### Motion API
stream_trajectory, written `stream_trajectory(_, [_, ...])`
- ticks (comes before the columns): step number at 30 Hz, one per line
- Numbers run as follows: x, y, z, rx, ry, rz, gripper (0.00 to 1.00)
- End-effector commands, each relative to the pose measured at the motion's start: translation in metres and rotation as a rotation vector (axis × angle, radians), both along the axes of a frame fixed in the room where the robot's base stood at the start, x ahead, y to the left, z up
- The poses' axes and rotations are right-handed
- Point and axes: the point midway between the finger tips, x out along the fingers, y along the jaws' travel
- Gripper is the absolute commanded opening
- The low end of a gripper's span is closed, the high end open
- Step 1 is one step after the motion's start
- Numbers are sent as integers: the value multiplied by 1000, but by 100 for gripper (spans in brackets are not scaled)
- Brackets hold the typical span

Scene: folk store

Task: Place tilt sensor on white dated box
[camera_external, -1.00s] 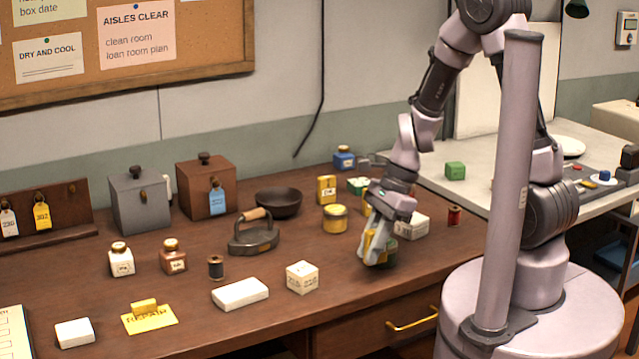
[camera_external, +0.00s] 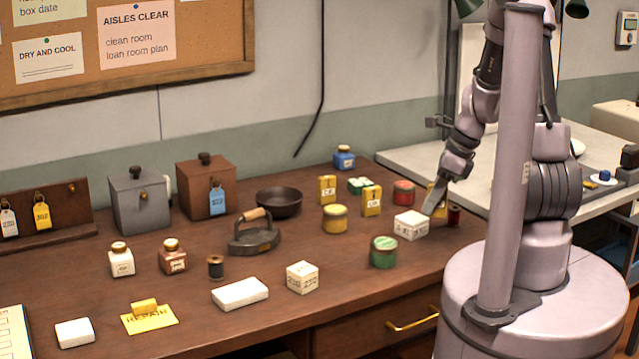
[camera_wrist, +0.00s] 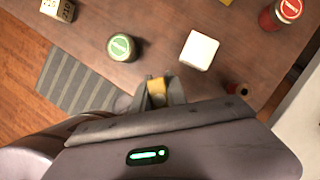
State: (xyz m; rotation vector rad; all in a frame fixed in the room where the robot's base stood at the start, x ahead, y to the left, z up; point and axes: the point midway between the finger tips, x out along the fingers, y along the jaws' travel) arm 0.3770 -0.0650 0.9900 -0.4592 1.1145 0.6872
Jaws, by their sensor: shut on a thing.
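My gripper (camera_external: 436,203) hangs above the right part of the brown table, close to the white box in the external view. It is shut on a small yellow thing (camera_wrist: 157,89), seen between the fingers in the wrist view; this may be the tilt sensor, but no label on it can be read. A bit of yellow (camera_external: 441,193) also shows behind the fingers. The low white box (camera_external: 411,225) has small dark print on its side, too small to read; in the wrist view its plain top (camera_wrist: 199,50) lies ahead and right of the fingers, apart from them.
A green tin (camera_external: 383,252) stands left of the white box. A red tin (camera_external: 403,193) is behind it and a red spool (camera_external: 454,216) to its right. A printed pale cube (camera_external: 302,278) and a blank white box (camera_external: 240,293) stand further left. Table edge runs nearby.

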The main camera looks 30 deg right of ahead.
Motion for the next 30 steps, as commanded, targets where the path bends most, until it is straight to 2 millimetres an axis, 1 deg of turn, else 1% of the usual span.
stream_trajectory(1, [17,-2,-3,-1,-1,5,0])
stream_trajectory(3, [41,-7,-5,0,0,4,0])
stream_trajectory(6, [71,-12,-8,0,0,4,0])
stream_trajectory(9, [88,-15,-9,-1,-1,3,0])
stream_trajectory(13, [102,-17,-10,0,0,3,0])
stream_trajectory(14, [103,-17,-17,0,0,4,0])
stream_trajectory(16, [101,-17,-36,0,3,3,0])
stream_trajectory(18, [101,-16,-48,0,2,4,0])
stream_trajectory(24, [101,-17,-45,0,0,3,0])
stream_trajectory(29, [101,-17,-50,0,0,3,0])
stream_trajectory(30, [101,-17,-49,-1,1,3,26])
